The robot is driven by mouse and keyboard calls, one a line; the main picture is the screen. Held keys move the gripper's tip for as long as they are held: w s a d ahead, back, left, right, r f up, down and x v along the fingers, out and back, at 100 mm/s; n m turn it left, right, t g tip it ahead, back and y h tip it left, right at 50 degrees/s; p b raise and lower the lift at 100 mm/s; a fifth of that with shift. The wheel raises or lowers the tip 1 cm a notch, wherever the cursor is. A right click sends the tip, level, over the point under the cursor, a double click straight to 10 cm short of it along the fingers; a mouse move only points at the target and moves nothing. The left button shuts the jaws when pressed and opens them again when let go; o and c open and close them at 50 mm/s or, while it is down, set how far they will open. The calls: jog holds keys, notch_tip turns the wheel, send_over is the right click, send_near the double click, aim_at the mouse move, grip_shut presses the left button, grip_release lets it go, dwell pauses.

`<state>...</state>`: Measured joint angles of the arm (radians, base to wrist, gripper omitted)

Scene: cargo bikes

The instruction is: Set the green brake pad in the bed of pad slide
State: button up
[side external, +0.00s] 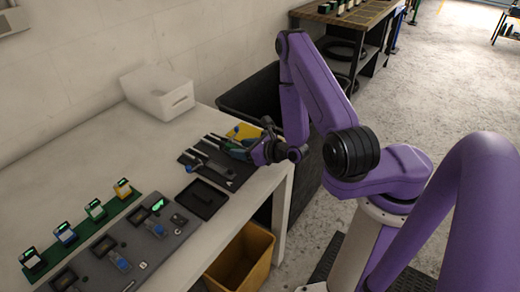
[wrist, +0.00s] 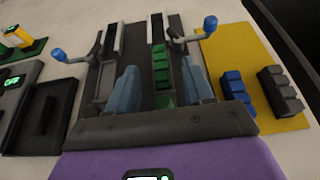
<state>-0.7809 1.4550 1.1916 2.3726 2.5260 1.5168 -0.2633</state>
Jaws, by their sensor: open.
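The green brake pad (wrist: 161,65) is a ribbed block in the middle of the wrist view, over a dark strip of the pad slide. My gripper (wrist: 159,80) is open, with one blue-grey finger on each side of the pad. I cannot tell whether the fingers touch it or whether it rests in the bed. The dark pad slide (wrist: 103,68) has pale rails and levers with blue knobs. In the side view my gripper (side external: 262,152) is low over the far end of the slide (side external: 212,168), hiding much of the pad.
A blue pad (wrist: 238,92) and a dark grey pad (wrist: 280,90) lie on a yellow mat (wrist: 228,50) at right. A black tray (wrist: 45,112) is at left. Several small coloured blocks stand on a green strip (side external: 80,238). A white bin (side external: 160,95) stands at the back.

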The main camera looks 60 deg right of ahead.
jog(key=shift+v, duration=4.6)
jog(key=w+a+r+n+g+y, duration=0.2)
jog(key=w+a+r+n+y, duration=0.15)
jog(key=a+n+y, duration=0.3)
jog(key=w+a+r+n+g+y, duration=0.2)
jog(key=a+r+n+y, duration=0.35)
jog(key=a, duration=0.25)
jog(key=s+a+r+n+g+y, duration=0.2)
jog(key=s+a+n+g+y, duration=0.1)
jog(key=a+n+g, duration=0.3)
jog(key=s+d+r+n+g+h, duration=0.15)
jog(key=s+n+g+h, duration=0.35)
jog(key=s+n+g, duration=0.65)
jog(key=s+d+r+n+t+h, duration=0.4)
jog(key=s+d+n+t+h, duration=0.4)
jog(key=n, duration=1.1)
jog(key=s+d+h, duration=0.1)
jog(key=d, duration=0.2)
jog(key=shift+h, duration=0.3)
